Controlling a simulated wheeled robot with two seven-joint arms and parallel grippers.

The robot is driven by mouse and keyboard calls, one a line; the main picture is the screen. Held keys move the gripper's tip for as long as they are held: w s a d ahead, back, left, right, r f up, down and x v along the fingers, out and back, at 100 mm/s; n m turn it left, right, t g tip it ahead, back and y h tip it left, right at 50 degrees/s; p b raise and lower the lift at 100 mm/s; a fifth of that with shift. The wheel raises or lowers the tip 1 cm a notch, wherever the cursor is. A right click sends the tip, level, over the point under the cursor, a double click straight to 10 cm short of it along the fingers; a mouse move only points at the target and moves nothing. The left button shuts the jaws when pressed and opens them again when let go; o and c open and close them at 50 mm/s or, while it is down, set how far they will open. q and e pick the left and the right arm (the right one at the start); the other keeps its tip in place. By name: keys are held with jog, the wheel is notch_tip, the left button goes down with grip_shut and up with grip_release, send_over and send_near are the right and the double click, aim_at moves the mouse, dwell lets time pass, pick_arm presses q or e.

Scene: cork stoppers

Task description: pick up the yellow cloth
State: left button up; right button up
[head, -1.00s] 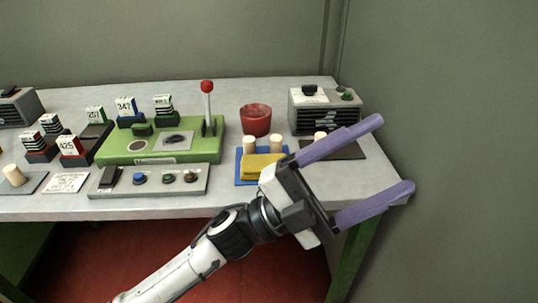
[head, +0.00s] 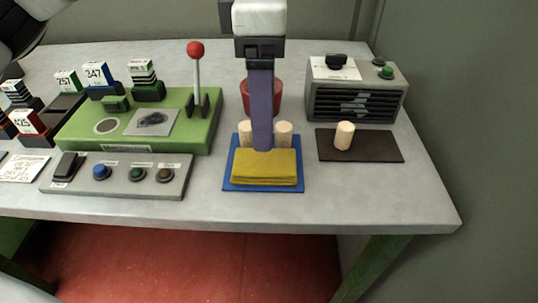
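The folded yellow cloth (head: 265,169) lies on the front part of a blue mat (head: 231,182) near the table's front edge. My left gripper (head: 262,147) points straight down from above, with its purple finger tip at the cloth's back edge in the picture. I see the fingers edge-on, one behind the other, so their gap is hidden. I cannot tell whether the tip touches the cloth. My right gripper is out of view.
Two cork stoppers (head: 285,133) stand behind the cloth, close on both sides of the finger. A red bowl (head: 246,97) is behind them. A dark mat (head: 378,147) with another stopper (head: 344,136) lies to the right. A grey button panel (head: 122,188) is to the left.

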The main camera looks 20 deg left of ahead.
aim_at(264, 160)
pick_arm(q)
notch_tip(264, 160, down, 10)
jog(key=shift+a+b, duration=0.1)
jog(key=shift+b, duration=0.3)
jog(key=c, duration=1.1)
jog(key=shift+r+p, duration=0.5)
jog(key=shift+r, duration=4.6)
